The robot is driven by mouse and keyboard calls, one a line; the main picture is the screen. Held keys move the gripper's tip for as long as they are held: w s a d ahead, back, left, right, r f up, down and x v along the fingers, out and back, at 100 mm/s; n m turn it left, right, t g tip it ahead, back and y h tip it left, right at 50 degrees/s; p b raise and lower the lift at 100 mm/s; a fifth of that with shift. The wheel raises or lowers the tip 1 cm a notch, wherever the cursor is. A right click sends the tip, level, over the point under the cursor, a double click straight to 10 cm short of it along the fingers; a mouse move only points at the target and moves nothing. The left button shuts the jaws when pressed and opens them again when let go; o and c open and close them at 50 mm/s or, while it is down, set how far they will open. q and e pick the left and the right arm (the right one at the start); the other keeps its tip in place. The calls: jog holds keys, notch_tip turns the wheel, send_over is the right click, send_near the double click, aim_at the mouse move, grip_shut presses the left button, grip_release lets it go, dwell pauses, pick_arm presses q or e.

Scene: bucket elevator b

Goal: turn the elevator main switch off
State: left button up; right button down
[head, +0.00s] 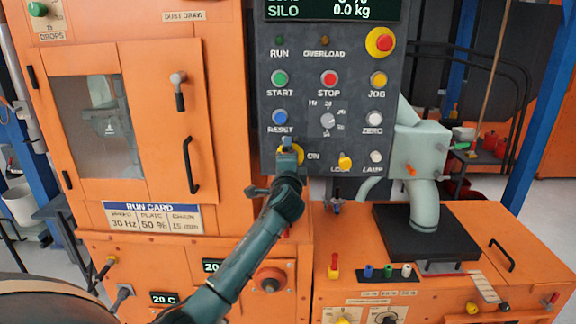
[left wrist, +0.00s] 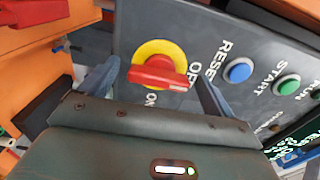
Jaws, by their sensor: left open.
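The main switch is a red handle (left wrist: 160,73) on a yellow disc (left wrist: 157,49), low on the dark control panel (left wrist: 222,45). Its handle lies nearly level in the left wrist view, with a pale mark towards its right end. Partly hidden OFF and ON labels sit beside it. In the head view only part of the yellow disc (head: 299,154) shows behind my gripper. My left gripper (head: 288,145) is open in front of the switch, its fingers on either side of the handle. I cannot tell whether they touch it. My right gripper is not in view.
A blue RESET button (head: 280,117) is just above the gripper. A yellow knob (head: 345,161) is to its right. A red emergency button (head: 379,42) is at the panel's upper right. An orange cabinet door with a black handle (head: 190,165) is on the left.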

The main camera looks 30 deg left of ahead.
pick_arm(q)
jog(key=v, duration=1.3)
jog(key=shift+s, duration=0.15)
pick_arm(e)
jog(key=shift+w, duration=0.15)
